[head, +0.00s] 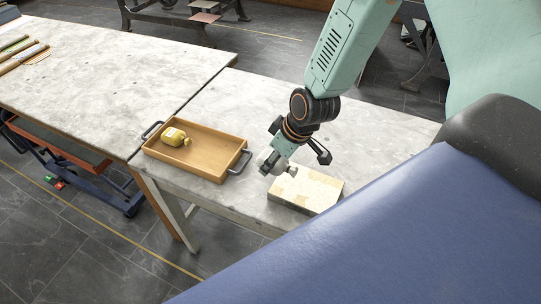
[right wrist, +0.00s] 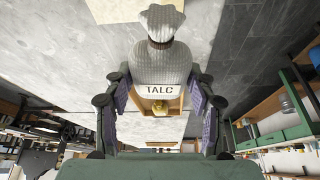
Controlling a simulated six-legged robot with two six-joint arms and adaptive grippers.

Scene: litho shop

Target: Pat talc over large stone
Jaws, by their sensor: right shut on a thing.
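The large stone (head: 318,188) is a pale block lying flat on the worktable, with lighter and cream patches on its top face. My right gripper (head: 277,162) is over the stone's far left edge, shut on a grey cloth talc bag (head: 266,157). In the right wrist view the talc bag (right wrist: 160,62) has a tied neck and a TALC label, and sits between the two fingers (right wrist: 159,105). Whether the bag touches the stone cannot be told. My left gripper is not in view.
The grey worktable (head: 385,130) is clear behind the stone. Another table (head: 110,70) at the left carries several rods (head: 22,55).

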